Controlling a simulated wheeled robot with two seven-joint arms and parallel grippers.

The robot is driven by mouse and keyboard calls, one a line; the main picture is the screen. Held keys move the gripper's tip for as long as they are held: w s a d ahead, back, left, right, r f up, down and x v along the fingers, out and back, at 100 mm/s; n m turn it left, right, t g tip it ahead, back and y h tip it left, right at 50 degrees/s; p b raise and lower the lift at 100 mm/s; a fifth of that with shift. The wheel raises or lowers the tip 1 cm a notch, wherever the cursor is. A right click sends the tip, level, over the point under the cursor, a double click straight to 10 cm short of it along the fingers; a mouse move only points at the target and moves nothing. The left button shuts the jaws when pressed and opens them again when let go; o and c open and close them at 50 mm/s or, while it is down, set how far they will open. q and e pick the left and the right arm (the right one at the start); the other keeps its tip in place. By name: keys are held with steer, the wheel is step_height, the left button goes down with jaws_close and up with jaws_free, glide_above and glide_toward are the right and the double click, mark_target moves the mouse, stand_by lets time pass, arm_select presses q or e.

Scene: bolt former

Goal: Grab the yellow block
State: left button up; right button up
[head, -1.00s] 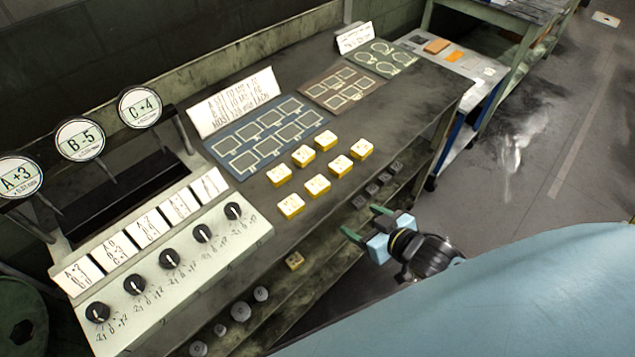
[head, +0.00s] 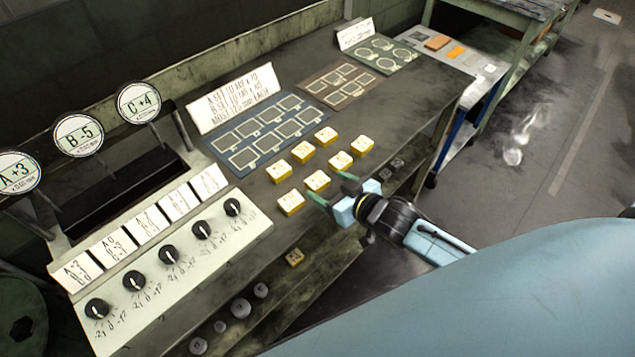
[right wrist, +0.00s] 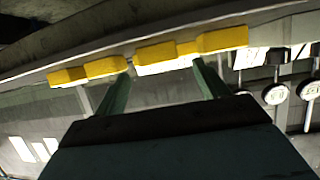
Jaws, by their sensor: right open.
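Several yellow blocks with white marked tops stand in two rows on the dark bench top. The far row holds three more, such as the left one (head: 279,171). My right gripper (head: 332,188) is open and empty, its green fingers close to the near row's middle block; I cannot tell if they touch. In the right wrist view the fingers (right wrist: 158,82) are apart, with a yellow block (right wrist: 156,53) beyond them. My left gripper is not in view.
A control panel (head: 190,262) with several black knobs is at the left. A blue board (head: 232,164) with outlined cells lies behind the blocks, beside brown (head: 326,95) and green (head: 409,55) boards.

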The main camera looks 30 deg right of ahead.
mark_target(320, 183)
steer(key=x, duration=0.4)
steer(key=shift+w+f, duration=0.15)
steer(key=shift+f, duration=0.1)
